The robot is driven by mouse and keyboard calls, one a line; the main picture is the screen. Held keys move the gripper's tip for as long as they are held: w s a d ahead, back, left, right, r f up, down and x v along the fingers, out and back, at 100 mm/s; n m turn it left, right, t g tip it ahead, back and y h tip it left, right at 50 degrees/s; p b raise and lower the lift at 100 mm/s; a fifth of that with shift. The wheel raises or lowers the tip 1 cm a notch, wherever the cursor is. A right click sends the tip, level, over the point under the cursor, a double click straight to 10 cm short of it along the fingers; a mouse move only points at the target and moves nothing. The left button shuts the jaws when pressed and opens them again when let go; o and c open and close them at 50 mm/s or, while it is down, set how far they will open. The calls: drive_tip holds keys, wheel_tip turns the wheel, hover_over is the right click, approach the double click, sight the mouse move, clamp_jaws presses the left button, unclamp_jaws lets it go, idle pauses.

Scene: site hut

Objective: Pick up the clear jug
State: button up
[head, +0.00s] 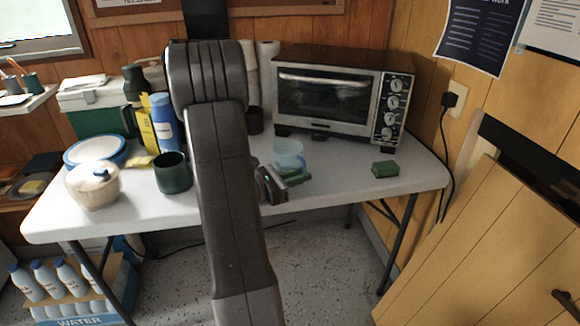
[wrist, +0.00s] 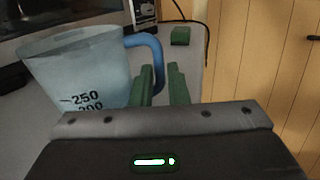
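The clear jug (head: 289,152) stands upright on the white table in front of the toaster oven. In the wrist view the jug (wrist: 80,70) fills the left side, with dark measuring marks and a blue handle (wrist: 157,62) on its right. My gripper (head: 299,178) is low over the table at the jug's near side. In the wrist view my gripper's two green fingers (wrist: 164,82) are apart, with the lower handle showing in the gap between them. I cannot tell whether either finger touches the handle. My arm hides part of the table left of the jug.
The toaster oven (head: 335,92) stands behind the jug. A green block (head: 385,169) lies to the right, with clear table around it. A dark green cup (head: 173,173), a cream bowl (head: 92,190) and a blue bottle (head: 162,122) stand left of my arm.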

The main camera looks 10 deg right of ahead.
drive_tip(key=shift+x, duration=0.8)
clamp_jaws()
drive_tip(key=shift+r, duration=0.1)
